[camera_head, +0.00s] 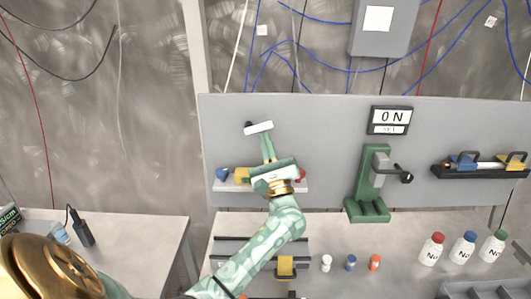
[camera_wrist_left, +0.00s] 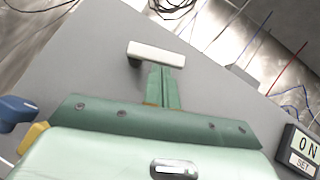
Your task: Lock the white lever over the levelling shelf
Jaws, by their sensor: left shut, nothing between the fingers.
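The white lever (camera_head: 258,127) is a short white bar with a dark pivot at its left end, on the grey back panel. It lies nearly level, its right end slightly higher in the head view. In the left wrist view the lever (camera_wrist_left: 156,52) is just beyond my fingertips. My left gripper (camera_head: 266,142) is shut and empty, its fingers (camera_wrist_left: 160,72) pointing at the lever's underside; I cannot tell whether they touch. The white levelling shelf (camera_head: 224,187) is below, its middle hidden by my gripper. My right gripper is not in view.
Blue (camera_head: 222,174), yellow (camera_head: 242,175) and red (camera_head: 302,175) pieces are on the shelf. A sign (camera_head: 390,117) reads ON and SET. A green stand (camera_head: 372,180) with a black handle is to the right. Small bottles (camera_head: 431,249) stand on the bench. The panel around the lever is clear.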

